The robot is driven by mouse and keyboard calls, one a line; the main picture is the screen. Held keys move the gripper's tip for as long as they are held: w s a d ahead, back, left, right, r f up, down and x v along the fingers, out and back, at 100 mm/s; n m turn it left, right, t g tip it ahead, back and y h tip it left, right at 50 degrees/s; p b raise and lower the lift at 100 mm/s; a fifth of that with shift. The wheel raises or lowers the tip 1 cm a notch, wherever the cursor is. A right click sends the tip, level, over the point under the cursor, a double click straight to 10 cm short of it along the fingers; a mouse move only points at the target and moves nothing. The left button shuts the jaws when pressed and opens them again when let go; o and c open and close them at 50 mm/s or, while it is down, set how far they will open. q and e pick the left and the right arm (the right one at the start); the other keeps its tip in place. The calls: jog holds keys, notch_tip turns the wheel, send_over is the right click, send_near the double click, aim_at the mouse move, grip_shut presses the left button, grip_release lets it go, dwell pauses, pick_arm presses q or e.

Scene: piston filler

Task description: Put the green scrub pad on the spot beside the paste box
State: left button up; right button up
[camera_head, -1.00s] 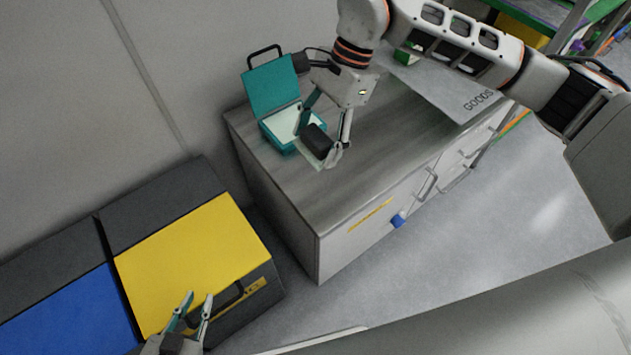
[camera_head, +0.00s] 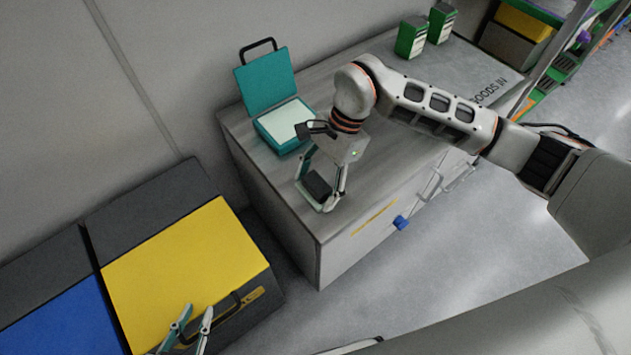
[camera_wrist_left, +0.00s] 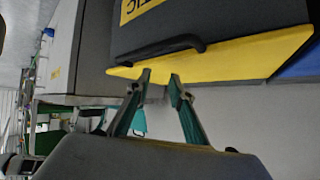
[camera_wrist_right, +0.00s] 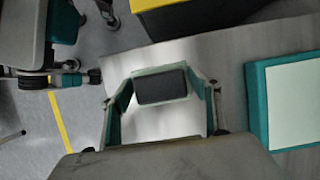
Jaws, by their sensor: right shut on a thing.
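My right gripper (camera_head: 322,205) is shut on a dark grey block with a pale green edge, which I take to be the scrub pad (camera_head: 318,186). In the right wrist view the pad (camera_wrist_right: 160,86) sits between the two fingertips (camera_wrist_right: 163,88). It is over the near end of the grey counter; I cannot tell whether it touches the top. The teal paste box (camera_head: 271,134) stands open behind it, apart from the pad, its lid raised and its inside pale. No marked spot can be made out. My left gripper (camera_head: 190,314) is open and empty by the yellow-lidded bin.
The counter (camera_head: 390,150) has a blue knob (camera_head: 401,222) on its front. Two green boxes (camera_head: 411,38) stand at its far end. The yellow-lidded bin (camera_head: 185,270) and a blue one (camera_head: 60,320) are at the left. The counter between box and green boxes looks clear.

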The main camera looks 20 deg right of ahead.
aim_at(317, 181)
pick_arm(q)
jog(key=shift+w+r, duration=0.25)
jog(key=shift+r, duration=0.25)
pick_arm(e)
jog(key=shift+r, duration=0.1)
jog(key=o, duration=0.9)
jog(key=shift+w, duration=0.1)
pick_arm(q)
jog(key=shift+f, duration=0.15)
pick_arm(e)
jog(key=shift+o, duration=0.4)
pick_arm(q)
jog(key=shift+s+f, duration=0.1)
jog(key=shift+f, duration=0.05)
pick_arm(e)
jog(key=p+v, duration=0.1)
jog(key=v, duration=0.5)
jog(key=shift+w+r, duration=0.1)
jog(key=shift+r, duration=0.1)
pick_arm(q)
jog(key=shift+a+r+p, duration=0.25)
jog(key=shift+r+p, duration=0.05)
jog(key=shift+p, duration=0.4)
jog(key=shift+s+f, duration=0.3)
pick_arm(e)
jog(key=v, duration=0.5)
jog(key=shift+d+r, duration=0.2)
jog(key=shift+r, duration=0.1)
